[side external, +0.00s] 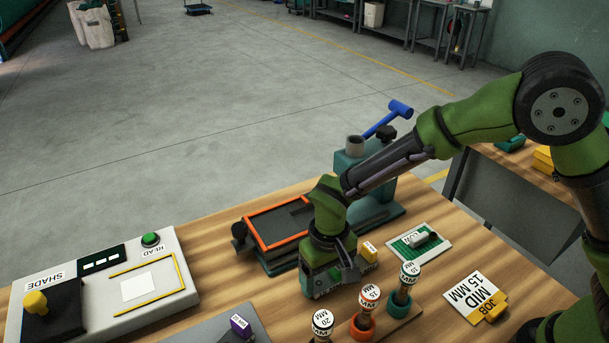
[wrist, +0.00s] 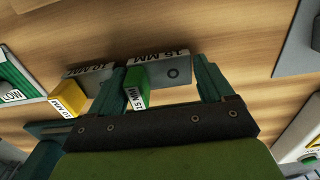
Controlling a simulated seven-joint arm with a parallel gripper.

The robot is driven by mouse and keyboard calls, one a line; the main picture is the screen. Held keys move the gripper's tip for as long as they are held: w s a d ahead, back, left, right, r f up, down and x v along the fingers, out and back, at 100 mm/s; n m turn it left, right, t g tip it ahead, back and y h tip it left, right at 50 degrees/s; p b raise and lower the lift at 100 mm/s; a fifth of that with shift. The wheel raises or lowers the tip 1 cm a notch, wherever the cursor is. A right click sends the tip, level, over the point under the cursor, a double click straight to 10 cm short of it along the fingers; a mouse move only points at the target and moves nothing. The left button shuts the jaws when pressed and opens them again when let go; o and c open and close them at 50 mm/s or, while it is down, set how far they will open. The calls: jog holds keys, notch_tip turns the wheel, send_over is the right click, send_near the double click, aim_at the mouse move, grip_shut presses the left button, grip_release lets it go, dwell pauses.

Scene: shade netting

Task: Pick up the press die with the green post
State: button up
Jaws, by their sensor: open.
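The press die with the green post shows in the wrist view as a grey block (wrist: 176,74) marked 15 MM, with a green post (wrist: 138,86) also labelled 15 MM. My gripper (wrist: 162,70) is open, with one finger on each side of this die. The left finger is close to the green post; I cannot tell whether they touch. In the side view my gripper (side external: 328,277) is low over the table and hides the die. A similar grey die (wrist: 88,74) marked 10 MM, with a yellow post (wrist: 68,99), sits just left of the left finger.
A press with an orange-edged tray (side external: 270,247) stands behind my gripper. Several labelled round-topped tools (side external: 369,298) stand in front. A purple post (side external: 240,325) and a reader panel (side external: 180,285) are left.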

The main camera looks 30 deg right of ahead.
aim_at(326, 281)
jog(key=c, duration=0.8)
jog(key=shift+r, duration=0.1)
notch_tip(326, 281, up, 9)
jog(key=shift+m, duration=0.6)
jog(key=w+d, duration=0.1)
jog(key=w, duration=0.3)
jog(key=w+d, duration=0.2)
jog(key=w, duration=0.2)
jog(key=w+d+f, duration=0.1)
jog(key=w+d, duration=0.1)
jog(key=w, duration=0.2)
jog(key=shift+n, duration=0.6)
jog(key=w+r, duration=0.2)
jog(key=w, duration=0.1)
jog(key=shift+w+d+r, duration=0.15)
jog(key=shift+w+d, duration=0.05)
jog(key=shift+w, duration=0.05)
